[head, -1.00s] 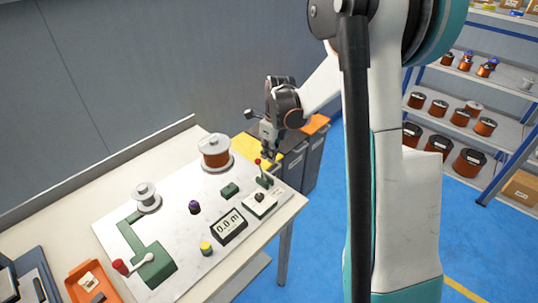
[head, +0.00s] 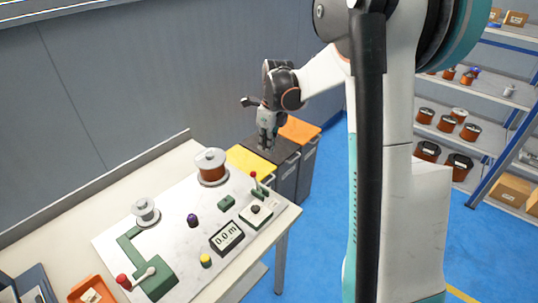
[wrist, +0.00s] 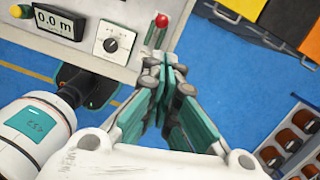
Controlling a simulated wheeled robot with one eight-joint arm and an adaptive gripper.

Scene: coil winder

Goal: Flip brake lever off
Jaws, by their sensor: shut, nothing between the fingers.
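The brake lever (head: 255,181) is a thin stem with a red ball knob on a green base at the right end of the white winder board (head: 176,208). In the head view its stem leans slightly left. In the wrist view its red knob (wrist: 161,20) shows just past the fingertips, with part of the stem below it. My gripper (head: 267,147) is shut and empty, above and beyond the lever, apart from it in the head view. The shut fingers (wrist: 166,65) also show in the wrist view and hide part of the lever's surroundings.
The board also carries a dial box (head: 256,216), a 0.0 m display (head: 227,237), a copper spool (head: 211,168) and a red-handled crank (head: 136,279). Bins with yellow (head: 251,163) and orange lids stand past the table's end.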

